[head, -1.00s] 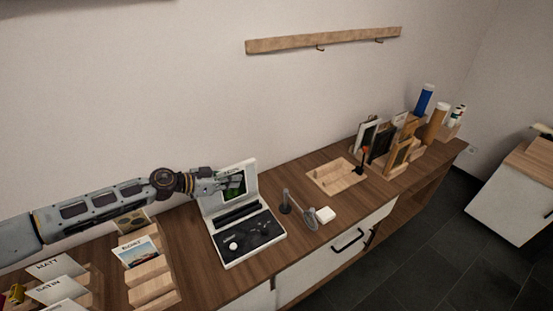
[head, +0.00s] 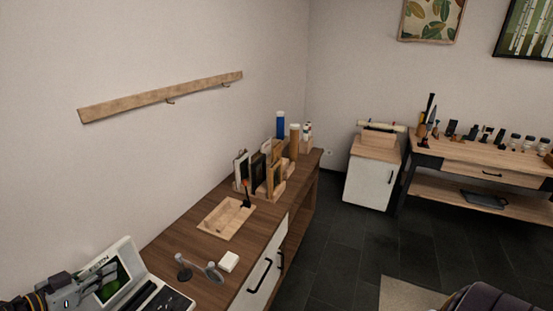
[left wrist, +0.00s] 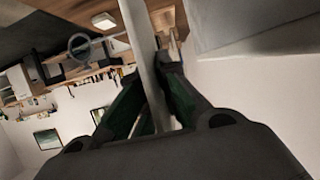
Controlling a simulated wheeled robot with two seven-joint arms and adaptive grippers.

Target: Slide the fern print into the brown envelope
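A white case with its lid raised stands at the bottom left in the head view; a dark green picture (head: 112,280) shows inside the lid. It may be the fern print, but no fern pattern can be made out. My left gripper (head: 88,288) is at the lid, overlapping the picture. In the left wrist view, the fingers of my left gripper (left wrist: 153,85) lean in on both sides of a thin pale panel (left wrist: 143,45). I cannot tell whether they touch it or which panel it is. I cannot make out a brown envelope. My right gripper is out of view.
A wooden tray (head: 226,218), a small white block (head: 229,262) and a round-headed stand (head: 212,273) are on the brown counter. Upright frames (head: 258,172) and tubes (head: 281,125) stand at its far end. A white cabinet (head: 372,178) and a workbench (head: 480,165) stand across the dark floor.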

